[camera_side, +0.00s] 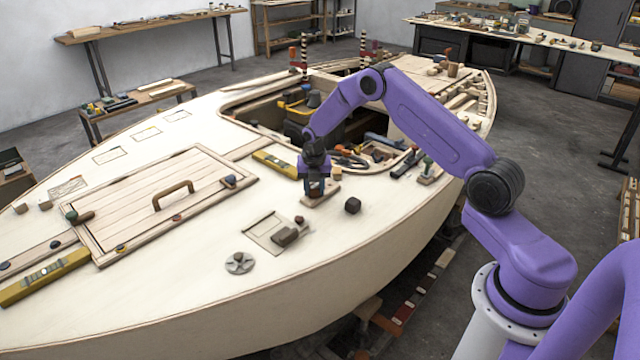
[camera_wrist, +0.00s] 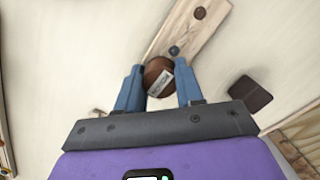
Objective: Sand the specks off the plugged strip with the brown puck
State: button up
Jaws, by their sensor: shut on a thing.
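The brown puck (camera_wrist: 157,72) sits between the two blue fingers of my gripper (camera_wrist: 158,88) in the wrist view, with a pale label on its near side. My gripper is shut on it. The plugged strip (camera_wrist: 187,32) is a pale wooden piece with dark round spots, running from the puck toward the upper right. The puck overlaps the strip's near end in this view; I cannot tell whether they touch. In the side view my gripper (camera_side: 317,193) is low over the strip (camera_side: 312,202), and the puck is hidden. Specks cannot be told apart from the plugs.
A dark block (camera_side: 352,205) lies just right of the strip, also in the wrist view (camera_wrist: 250,94). A yellow level (camera_side: 275,164) lies to the left. The open cockpit (camera_side: 350,130) with tools is behind. A grey disc (camera_side: 239,263) lies in front; bare deck surrounds it.

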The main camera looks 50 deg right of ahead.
aim_at(333, 182)
jog(key=shift+a, duration=1.5)
jog(key=shift+d, duration=5.9)
notch_tip(333, 182, up, 8)
jog(key=shift+a+r, duration=0.15)
